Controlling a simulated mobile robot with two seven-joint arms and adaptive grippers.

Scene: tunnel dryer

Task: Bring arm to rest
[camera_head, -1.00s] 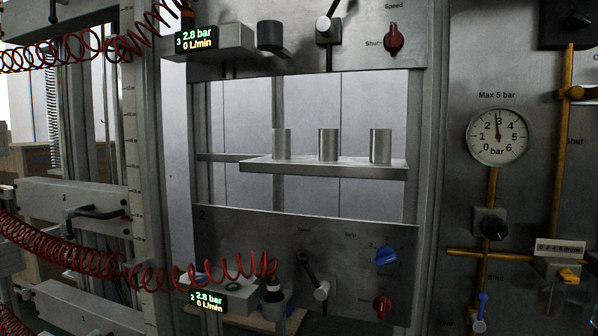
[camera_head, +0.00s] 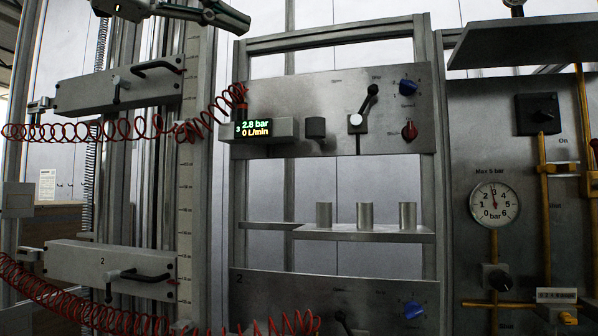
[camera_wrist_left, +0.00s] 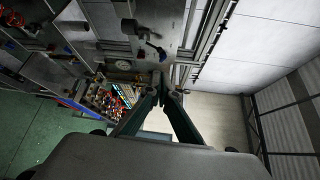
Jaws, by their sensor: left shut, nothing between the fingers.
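My left gripper (camera_head: 222,14) shows at the top edge of the head view, in front of the upper part of the rails at left. Part of its arm is cut off by the frame. In the left wrist view my left gripper (camera_wrist_left: 160,80) has its two dark fingers meeting at the tips, with nothing between them. It looks free of contact, with panels and floor far beyond it. My right gripper is in neither current view.
A panel with a pressure display (camera_head: 255,127) stands mid-view. Below it, three metal cylinders stand on a shelf (camera_head: 370,235). A gauge (camera_head: 494,202) is at right. Two clamp blocks sit on rails at left, with a red coiled hose (camera_head: 85,131) across them.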

